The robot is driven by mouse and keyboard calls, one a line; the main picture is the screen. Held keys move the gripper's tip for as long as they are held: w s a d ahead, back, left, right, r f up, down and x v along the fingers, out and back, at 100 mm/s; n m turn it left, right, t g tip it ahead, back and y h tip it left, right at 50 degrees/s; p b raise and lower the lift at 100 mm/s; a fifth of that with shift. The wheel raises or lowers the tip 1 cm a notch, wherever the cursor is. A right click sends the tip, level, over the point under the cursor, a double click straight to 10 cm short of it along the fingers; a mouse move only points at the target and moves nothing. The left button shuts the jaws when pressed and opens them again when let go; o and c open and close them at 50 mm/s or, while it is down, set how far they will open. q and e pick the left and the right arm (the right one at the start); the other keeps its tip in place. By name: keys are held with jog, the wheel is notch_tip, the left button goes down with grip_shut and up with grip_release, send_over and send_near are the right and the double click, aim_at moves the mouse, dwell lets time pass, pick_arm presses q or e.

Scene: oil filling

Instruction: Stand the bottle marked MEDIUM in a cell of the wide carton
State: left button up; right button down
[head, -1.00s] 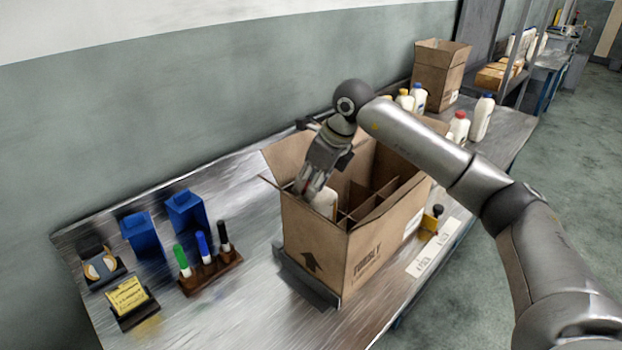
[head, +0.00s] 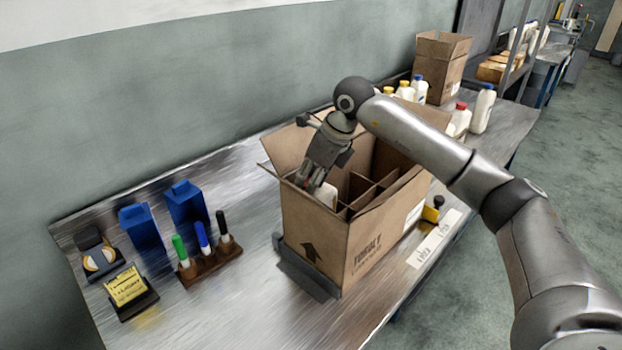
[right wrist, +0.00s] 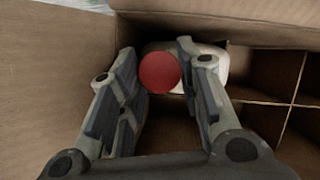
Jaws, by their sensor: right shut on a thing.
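The wide carton (head: 318,243) stands open on the metal bench, with cardboard dividers (head: 372,190) forming cells inside. My right gripper (head: 308,184) reaches down into the carton at its left end. It is shut on a white bottle (head: 325,196) with a red cap, which is down inside the carton. In the right wrist view the red cap (right wrist: 159,72) sits between the two fingers, with the white bottle body (right wrist: 212,62) partly showing behind. The bottle's label is hidden, so I cannot read its marking. Whether its base touches the carton floor is hidden. My left gripper is not in view.
Several white bottles (head: 482,110) with coloured caps stand behind the carton. A taller carton (head: 440,68) is at the back. A marker rack (head: 210,262), blue holders (head: 186,204), a tape dispenser (head: 98,254) and a note pad (head: 126,286) occupy the bench's left part.

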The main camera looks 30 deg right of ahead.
jog(key=shift+f+b, duration=0.3)
jog(key=shift+f, duration=0.05)
jog(key=c, duration=1)
grip_release()
jog(key=shift+o, duration=0.2)
jog(key=shift+f, duration=0.1)
